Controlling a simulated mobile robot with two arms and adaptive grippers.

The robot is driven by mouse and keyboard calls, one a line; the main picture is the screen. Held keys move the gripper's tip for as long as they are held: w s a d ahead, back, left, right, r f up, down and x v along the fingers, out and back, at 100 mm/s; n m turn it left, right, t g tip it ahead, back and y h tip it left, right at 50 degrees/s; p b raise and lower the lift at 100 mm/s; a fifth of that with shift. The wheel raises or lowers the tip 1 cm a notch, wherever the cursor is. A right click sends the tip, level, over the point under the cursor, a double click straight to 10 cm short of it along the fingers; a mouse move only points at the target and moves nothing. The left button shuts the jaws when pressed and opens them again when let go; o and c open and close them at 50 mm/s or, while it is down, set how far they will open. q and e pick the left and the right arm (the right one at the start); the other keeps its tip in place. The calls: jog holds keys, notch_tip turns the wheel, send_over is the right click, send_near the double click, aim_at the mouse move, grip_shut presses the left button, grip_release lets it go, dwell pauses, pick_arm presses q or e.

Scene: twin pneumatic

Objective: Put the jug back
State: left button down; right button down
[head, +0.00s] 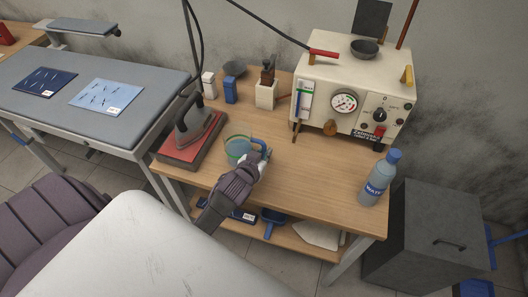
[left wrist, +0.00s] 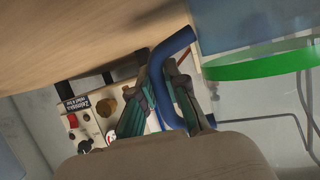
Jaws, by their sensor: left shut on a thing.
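The jug (head: 237,151) is clear with a green rim and a blue handle. It is at the front of the wooden table, beside the iron's red pad; I cannot tell whether its base touches the wood. My left gripper (head: 262,160) is shut on the jug's handle from the front right. In the left wrist view the blue handle (left wrist: 173,85) runs between the two fingers of the gripper (left wrist: 182,92), and the green rim (left wrist: 265,66) shows at the right. My right gripper is not in view.
The iron (head: 192,114) stands on a red pad (head: 185,148) left of the jug. A water bottle (head: 378,180) is near the right front corner. A white machine with a gauge (head: 344,102) fills the back right. The wooden top between jug and bottle (head: 318,173) is clear.

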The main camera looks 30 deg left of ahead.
pick_arm(q)
jog(key=shift+f, duration=0.1)
jog(key=c, duration=1.2)
grip_release()
jog(key=b+v, duration=0.1)
jog(key=v, duration=1.1)
